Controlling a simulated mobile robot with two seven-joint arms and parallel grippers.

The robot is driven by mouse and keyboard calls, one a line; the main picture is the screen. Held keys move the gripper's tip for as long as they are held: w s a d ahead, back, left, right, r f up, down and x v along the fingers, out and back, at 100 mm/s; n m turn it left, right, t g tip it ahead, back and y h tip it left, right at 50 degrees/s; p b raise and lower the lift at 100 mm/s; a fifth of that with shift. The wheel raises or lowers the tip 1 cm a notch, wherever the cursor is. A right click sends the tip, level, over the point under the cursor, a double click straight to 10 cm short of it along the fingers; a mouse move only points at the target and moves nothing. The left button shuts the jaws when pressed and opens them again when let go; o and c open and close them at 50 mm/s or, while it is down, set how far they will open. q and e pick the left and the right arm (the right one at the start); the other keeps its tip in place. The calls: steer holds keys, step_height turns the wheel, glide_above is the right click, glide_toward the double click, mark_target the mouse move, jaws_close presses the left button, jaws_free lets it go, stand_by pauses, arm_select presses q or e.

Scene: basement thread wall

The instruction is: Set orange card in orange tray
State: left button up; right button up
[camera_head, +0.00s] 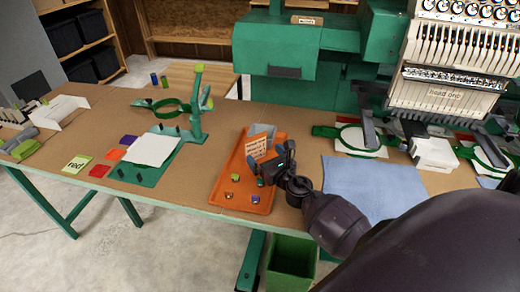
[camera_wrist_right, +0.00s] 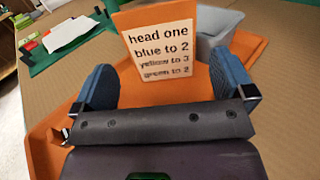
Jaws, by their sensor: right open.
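The orange card (camera_head: 257,144) has a pale printed face and stands tilted upright in the orange tray (camera_head: 226,182). In the right wrist view the card (camera_wrist_right: 159,50) reads "head one", "blue to 2", "yellow to 3", "green to 2". My right gripper (camera_head: 272,168) is over the tray, close to the card. Its jaws are open, with the blue finger pads apart on either side of the card's lower part in the right wrist view (camera_wrist_right: 164,80). I cannot tell whether a pad touches it. My left gripper is not in view.
A grey bin (camera_head: 262,130) stands at the tray's back end. Small spools (camera_head: 235,177) lie in the tray. Left are a green hoop stand (camera_head: 195,115), white cloth (camera_head: 152,150) and coloured squares (camera_head: 110,155). A blue cloth (camera_head: 365,185) lies right; the embroidery machine (camera_head: 290,55) is behind.

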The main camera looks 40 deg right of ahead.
steer(key=s, duration=0.7)
steer(key=shift+s+a, duration=0.25)
steer(key=shift+a, duration=0.05)
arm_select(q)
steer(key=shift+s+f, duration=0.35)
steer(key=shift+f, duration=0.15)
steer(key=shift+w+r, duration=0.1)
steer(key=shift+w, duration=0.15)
